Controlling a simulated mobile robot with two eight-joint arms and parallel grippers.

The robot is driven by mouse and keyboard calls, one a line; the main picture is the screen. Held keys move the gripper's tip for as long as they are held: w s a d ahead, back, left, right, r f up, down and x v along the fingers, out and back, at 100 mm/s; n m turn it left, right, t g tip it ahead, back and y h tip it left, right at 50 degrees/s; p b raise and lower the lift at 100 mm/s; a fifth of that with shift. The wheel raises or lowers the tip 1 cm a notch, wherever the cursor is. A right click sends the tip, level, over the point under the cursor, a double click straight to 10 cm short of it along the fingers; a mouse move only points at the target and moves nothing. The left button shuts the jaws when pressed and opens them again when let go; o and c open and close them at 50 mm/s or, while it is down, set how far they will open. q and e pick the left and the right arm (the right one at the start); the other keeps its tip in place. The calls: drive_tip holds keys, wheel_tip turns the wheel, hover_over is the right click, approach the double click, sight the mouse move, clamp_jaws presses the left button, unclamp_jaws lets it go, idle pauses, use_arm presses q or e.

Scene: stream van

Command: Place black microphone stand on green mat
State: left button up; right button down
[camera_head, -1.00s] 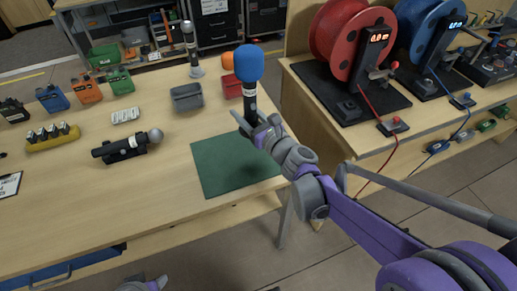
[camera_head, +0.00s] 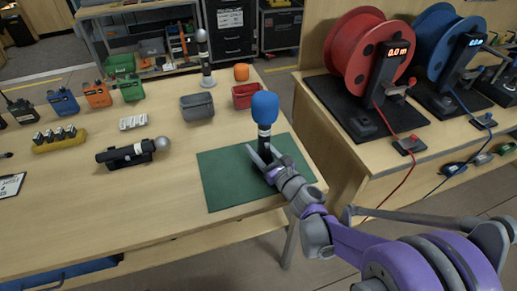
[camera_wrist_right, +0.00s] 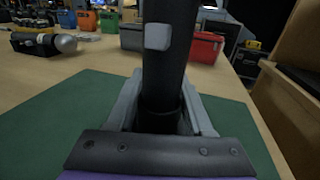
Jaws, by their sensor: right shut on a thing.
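My right gripper (camera_head: 264,165) is shut on the shaft of an upright black microphone (camera_head: 264,143) with a blue foam top. The black shaft also shows in the right wrist view (camera_wrist_right: 168,75), between the two grey fingers. The green mat (camera_head: 225,180) lies flat at the table's front right edge, and the microphone stands over it. Its lower end is hidden by the gripper, so I cannot tell whether it touches the mat. Another black microphone (camera_head: 117,154) with a silver head lies on a small black stand (camera_head: 140,160) to the left. My left gripper is out of view.
A grey bin (camera_head: 197,108) and a red bin (camera_head: 247,97) stand behind the mat. A silver-headed microphone (camera_head: 205,60) stands upright at the back. A yellow battery tray (camera_head: 58,143) is at left. Cable reels (camera_head: 360,50) stand on the right bench. The table's front middle is clear.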

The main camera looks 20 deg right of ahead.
drive_tip(key=shift+r, duration=0.1)
drive_tip(key=shift+f, duration=0.2)
drive_tip(key=shift+c, duration=1.5)
unclamp_jaws()
drive_tip(key=shift+r, duration=0.1)
drive_tip(key=shift+s+r, duration=0.15)
drive_tip(key=shift+r, duration=0.05)
drive_tip(key=v, duration=1.1)
drive_tip(key=shift+s+d+f+p, duration=0.1)
drive_tip(key=shift+s+d+p, duration=0.05)
drive_tip(key=shift+s+p, duration=0.25)
